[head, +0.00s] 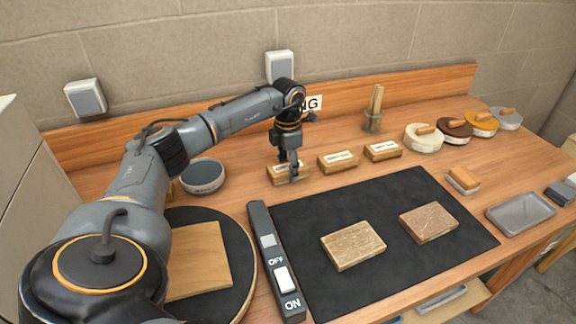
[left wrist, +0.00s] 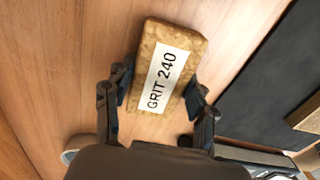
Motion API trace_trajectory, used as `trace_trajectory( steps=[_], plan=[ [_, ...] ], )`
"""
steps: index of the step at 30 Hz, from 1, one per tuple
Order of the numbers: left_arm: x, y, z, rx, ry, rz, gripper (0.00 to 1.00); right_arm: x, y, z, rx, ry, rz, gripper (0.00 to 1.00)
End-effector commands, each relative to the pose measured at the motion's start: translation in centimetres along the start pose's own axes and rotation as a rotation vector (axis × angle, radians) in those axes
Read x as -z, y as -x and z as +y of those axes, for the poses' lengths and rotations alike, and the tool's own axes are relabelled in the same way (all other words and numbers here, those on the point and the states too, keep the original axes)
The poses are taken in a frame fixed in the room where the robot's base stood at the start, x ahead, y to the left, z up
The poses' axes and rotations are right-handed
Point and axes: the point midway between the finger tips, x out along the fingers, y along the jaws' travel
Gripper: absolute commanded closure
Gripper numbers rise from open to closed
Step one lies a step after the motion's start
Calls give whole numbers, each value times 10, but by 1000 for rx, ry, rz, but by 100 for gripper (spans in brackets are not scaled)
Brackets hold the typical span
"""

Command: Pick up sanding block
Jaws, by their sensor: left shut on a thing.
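The sanding block (head: 277,178) is a tan block with a white label, at the left end of a row of similar blocks on the wooden bench. In the left wrist view the block (left wrist: 187,45) reads "GRIT 240". My left gripper (head: 289,170) comes down on it from above in the head view. Its fingers (left wrist: 160,98) are on either side of the block, shut on it. I cannot tell whether the block is lifted off the bench. My right gripper is not in view.
Two more labelled blocks (head: 337,162) (head: 382,151) stand to the right. A black mat (head: 390,210) in front bears two brown slabs (head: 353,245) (head: 428,222). An ON/OFF switch strip (head: 270,250) lies at its left. A round grey dish (head: 203,176) stands left of the gripper.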

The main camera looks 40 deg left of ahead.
Motion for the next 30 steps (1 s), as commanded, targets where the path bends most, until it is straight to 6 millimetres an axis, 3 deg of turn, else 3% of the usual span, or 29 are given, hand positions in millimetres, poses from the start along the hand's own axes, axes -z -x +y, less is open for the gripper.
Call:
trace_trajectory(
  steps=[5, 10, 19, 24, 30],
  plan=[
    [0, 9, 0, -1, 1, -1, 76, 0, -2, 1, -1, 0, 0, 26],
    [-1, 33, 0, -2, 2, -3, 76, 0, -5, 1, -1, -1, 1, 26],
    [10, 90, -50, -5, -3, -3, 76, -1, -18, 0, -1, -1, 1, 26],
    [18, 105, -87, -3, -3, 0, 76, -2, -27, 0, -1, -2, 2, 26],
    [25, 120, -117, -3, -1, 0, 76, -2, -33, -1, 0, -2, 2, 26]
  ],
)
